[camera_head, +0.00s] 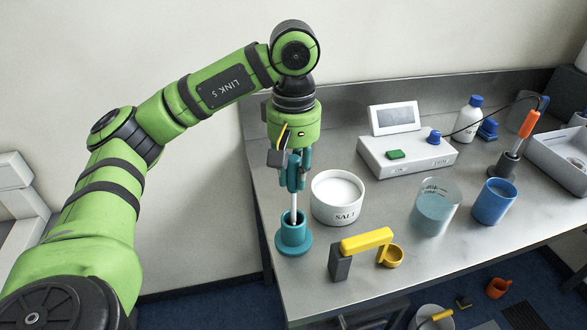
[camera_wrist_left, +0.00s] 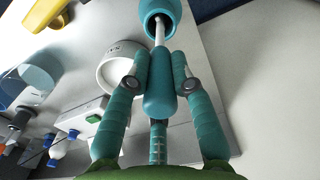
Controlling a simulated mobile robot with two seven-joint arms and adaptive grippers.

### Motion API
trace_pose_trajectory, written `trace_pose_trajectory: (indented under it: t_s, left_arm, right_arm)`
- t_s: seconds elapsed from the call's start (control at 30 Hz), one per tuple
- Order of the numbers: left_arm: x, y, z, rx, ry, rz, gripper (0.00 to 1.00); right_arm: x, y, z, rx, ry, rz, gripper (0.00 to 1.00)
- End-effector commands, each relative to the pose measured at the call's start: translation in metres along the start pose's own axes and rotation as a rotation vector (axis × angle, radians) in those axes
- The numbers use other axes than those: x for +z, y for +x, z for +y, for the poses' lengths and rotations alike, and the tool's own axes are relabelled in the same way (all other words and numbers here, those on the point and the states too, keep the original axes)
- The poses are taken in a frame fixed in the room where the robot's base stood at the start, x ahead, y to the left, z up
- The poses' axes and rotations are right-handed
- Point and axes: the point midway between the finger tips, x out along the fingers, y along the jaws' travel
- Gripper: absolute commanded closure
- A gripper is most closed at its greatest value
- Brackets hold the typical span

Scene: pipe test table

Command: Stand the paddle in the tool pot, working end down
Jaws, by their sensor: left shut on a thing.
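The teal tool pot (camera_head: 293,238) stands upright on the steel table near its left front edge. The paddle has a teal handle (camera_wrist_left: 158,98) and a thin pale shaft (camera_head: 294,205). My left gripper (camera_head: 296,175) is above the pot, shut on the paddle's handle, with fingers on both sides of it in the left wrist view. The paddle is close to upright, and its shaft runs down into the mouth of the pot (camera_wrist_left: 160,14). Its lower end is hidden inside the pot; I cannot tell whether it touches the bottom. My right gripper is not in view.
A white salt tub (camera_head: 337,205) stands close to the right of the pot. A yellow-topped holder (camera_head: 366,240) is in front, with a glass beaker (camera_head: 434,212) and blue cup (camera_head: 492,208) farther right. A white meter (camera_head: 405,155) stands behind.

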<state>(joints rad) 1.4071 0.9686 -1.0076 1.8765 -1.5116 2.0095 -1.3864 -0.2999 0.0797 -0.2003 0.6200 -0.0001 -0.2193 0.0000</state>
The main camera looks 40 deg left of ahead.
Motion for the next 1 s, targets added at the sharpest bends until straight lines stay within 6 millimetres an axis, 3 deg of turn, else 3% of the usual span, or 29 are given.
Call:
trace_pose_trajectory:
  t_s: [0.13,1.0]
  left_arm:
    - [0.0000,0.0081,0.0002,0.001,0.001,0.000,1.00]
    - [-0.0002,0.0147,0.0002,0.000,0.000,0.000,1.00]
  right_arm:
    - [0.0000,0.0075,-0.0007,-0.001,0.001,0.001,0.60]
    - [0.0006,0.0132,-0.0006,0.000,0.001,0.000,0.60]
